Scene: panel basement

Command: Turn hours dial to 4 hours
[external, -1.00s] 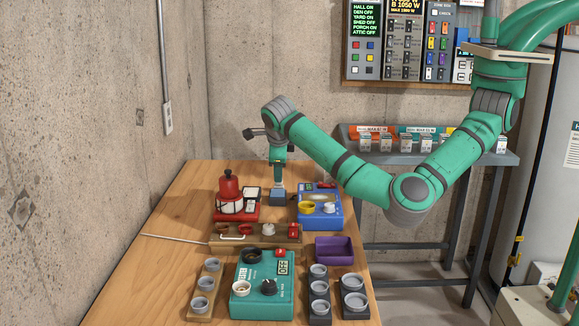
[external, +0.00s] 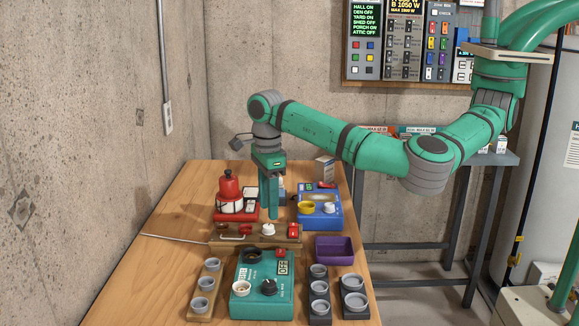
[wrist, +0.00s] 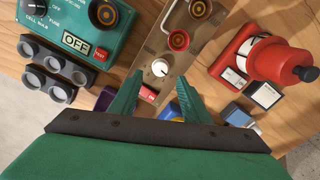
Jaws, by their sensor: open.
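A white round dial (external: 268,229) with a dark pointer mark sits on a wooden board (external: 257,239). The dial also shows in the wrist view (wrist: 160,67); no hour marks are legible. My gripper (external: 269,214) points down above the board, near the dial. In the wrist view my gripper (wrist: 160,80) is open and empty, with the dial just beyond and between its fingertips. I cannot tell whether it touches anything.
A teal box (external: 262,305) with an OFF display, cups in holders and a purple tray (external: 334,249) stand in front. A red lantern-like device (external: 230,190) and a blue box (external: 322,219) are close behind the board.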

